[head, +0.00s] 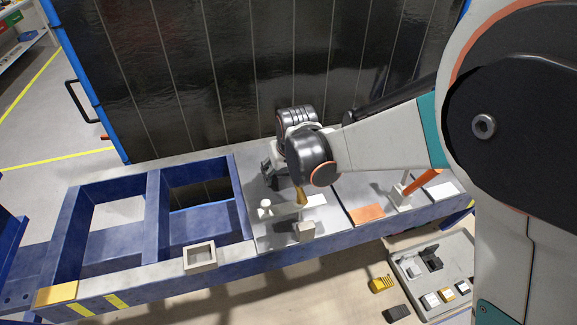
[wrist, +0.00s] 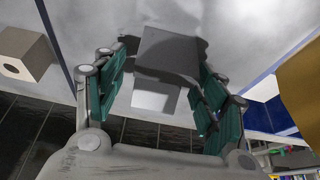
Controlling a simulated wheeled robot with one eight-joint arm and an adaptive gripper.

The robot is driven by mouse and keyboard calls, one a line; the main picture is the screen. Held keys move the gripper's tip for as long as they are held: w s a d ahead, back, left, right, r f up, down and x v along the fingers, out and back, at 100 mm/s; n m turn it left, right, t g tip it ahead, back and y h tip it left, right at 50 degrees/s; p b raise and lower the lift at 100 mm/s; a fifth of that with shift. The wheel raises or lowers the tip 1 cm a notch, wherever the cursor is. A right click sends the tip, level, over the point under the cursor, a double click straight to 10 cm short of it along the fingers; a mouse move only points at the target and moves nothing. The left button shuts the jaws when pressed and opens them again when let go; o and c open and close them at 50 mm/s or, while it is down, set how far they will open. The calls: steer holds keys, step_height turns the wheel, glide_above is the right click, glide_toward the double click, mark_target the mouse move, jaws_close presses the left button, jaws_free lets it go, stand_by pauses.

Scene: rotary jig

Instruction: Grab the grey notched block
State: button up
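The grey notched block (wrist: 168,52) shows in the wrist view between the two fingers of my gripper (wrist: 165,62), with a pale square patch (wrist: 155,98) just below it. The teal-padded fingers are spread, one on each side of the block. A narrow gap shows at the left finger; I cannot tell whether the right finger touches. In the head view my gripper (head: 275,178) points down over the light plate at the middle of the bench. I cannot make out the block there; the gripper and arm cover that area.
A brass-coloured piece (head: 301,195) stands close right of my gripper. A white knob (head: 265,208) and a beige block (head: 306,230) stand in front. A beige hollow box (head: 200,257) sits on the blue frame (head: 150,215). An orange square (head: 366,213) lies farther right.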

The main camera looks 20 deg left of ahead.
steer(key=c, duration=1.4)
steer(key=shift+o, duration=0.2)
steer(key=shift+r, duration=0.1)
